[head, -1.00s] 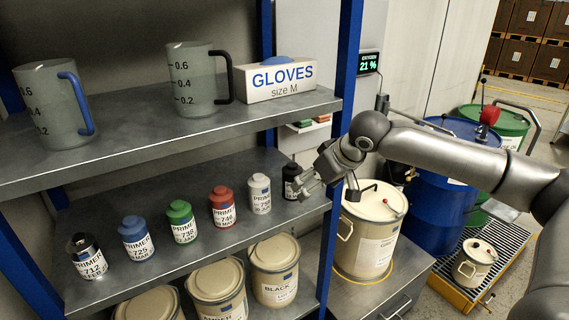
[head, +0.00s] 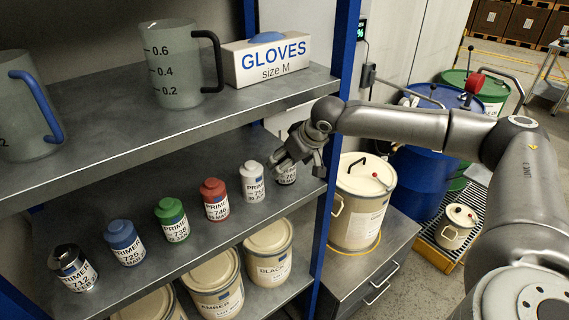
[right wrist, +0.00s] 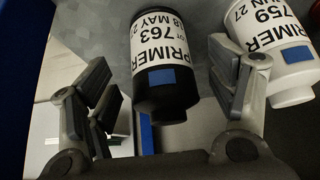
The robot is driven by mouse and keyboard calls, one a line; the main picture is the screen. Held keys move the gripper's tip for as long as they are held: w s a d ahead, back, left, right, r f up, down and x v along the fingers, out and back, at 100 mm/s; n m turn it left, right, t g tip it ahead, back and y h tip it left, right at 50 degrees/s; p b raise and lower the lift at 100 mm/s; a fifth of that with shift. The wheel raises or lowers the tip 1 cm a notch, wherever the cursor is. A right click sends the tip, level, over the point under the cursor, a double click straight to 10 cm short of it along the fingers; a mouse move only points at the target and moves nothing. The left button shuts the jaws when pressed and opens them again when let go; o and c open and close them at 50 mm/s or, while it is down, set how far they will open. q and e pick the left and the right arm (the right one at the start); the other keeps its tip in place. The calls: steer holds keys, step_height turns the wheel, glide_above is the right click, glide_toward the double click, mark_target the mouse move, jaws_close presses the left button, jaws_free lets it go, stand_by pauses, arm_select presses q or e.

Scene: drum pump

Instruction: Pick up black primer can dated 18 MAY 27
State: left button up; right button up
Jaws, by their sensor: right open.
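The black primer can (right wrist: 162,62) is in the right wrist view, its label reading PRIMER, 763 and what looks like 18 MAY 27, upside down. In the head view it is mostly hidden behind my right gripper, with part of its label (head: 287,174) showing at the right end of the middle shelf. My right gripper (head: 300,155) is open at the can; in the right wrist view its fingers (right wrist: 165,95) stand on either side of the can, apart from it. The right finger is between the black can and the white can. My left gripper is not in view.
The white primer can (right wrist: 280,55) marked 759 stands close beside the black one. Red (head: 214,198), green (head: 171,219), blue (head: 124,241) and silver (head: 72,268) cans stand further left on the shelf (head: 150,200). A blue rack post (head: 338,100) stands close to my right arm.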

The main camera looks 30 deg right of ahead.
steer(key=shift+p+x, duration=0.55)
steer(key=shift+x, duration=1.4)
steer(key=shift+s, duration=0.2)
steer(key=c, duration=1.1)
steer(key=shift+r, duration=0.1)
steer(key=shift+c, duration=1.1)
steer(key=shift+w+a, duration=0.1)
